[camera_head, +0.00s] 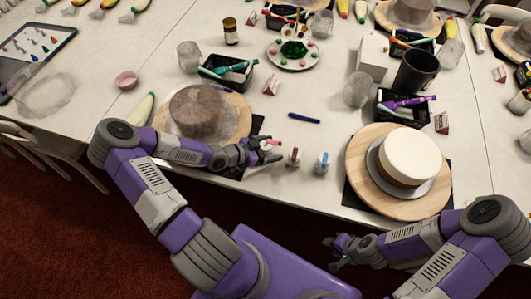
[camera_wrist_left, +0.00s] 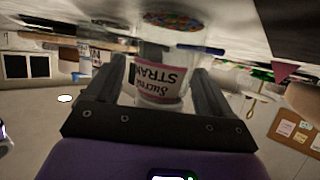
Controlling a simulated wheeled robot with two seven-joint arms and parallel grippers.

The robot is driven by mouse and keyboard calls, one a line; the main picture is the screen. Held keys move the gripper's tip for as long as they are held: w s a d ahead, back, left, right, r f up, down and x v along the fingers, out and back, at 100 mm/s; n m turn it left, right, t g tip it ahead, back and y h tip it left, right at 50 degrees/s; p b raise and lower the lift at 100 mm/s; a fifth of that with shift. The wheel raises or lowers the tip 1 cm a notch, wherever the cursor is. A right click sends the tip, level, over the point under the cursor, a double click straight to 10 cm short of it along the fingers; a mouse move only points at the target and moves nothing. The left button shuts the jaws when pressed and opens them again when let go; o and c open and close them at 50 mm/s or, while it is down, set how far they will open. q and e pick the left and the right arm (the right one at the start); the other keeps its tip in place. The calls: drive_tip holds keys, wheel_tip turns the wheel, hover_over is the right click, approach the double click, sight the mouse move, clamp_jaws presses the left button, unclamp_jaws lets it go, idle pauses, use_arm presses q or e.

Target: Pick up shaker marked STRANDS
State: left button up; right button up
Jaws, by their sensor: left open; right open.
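The shaker marked STRANDS (camera_wrist_left: 158,82) shows in the left wrist view, upside down in the picture, with a pink label reading "STRAN" and colourful bits at one end. It stands between the two open fingers of my left gripper (camera_wrist_left: 165,95), and I cannot tell whether they touch it. In the head view my left gripper (camera_head: 268,152) is low at the table's front edge, beside the wooden turntable, and mostly hides this shaker. My right gripper (camera_head: 338,250) is open and empty, off the table's front edge.
Two small shakers, one brown-labelled (camera_head: 293,157) and one blue-labelled (camera_head: 321,163), stand just right of my left gripper. A brown cake (camera_head: 196,111) and a white-topped cake (camera_head: 408,158) sit on turntables either side. A blue pen (camera_head: 304,118) lies behind.

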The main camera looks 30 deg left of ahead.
use_arm(q)
drive_tip(key=c, duration=1.2)
drive_tip(key=shift+r, duration=0.1)
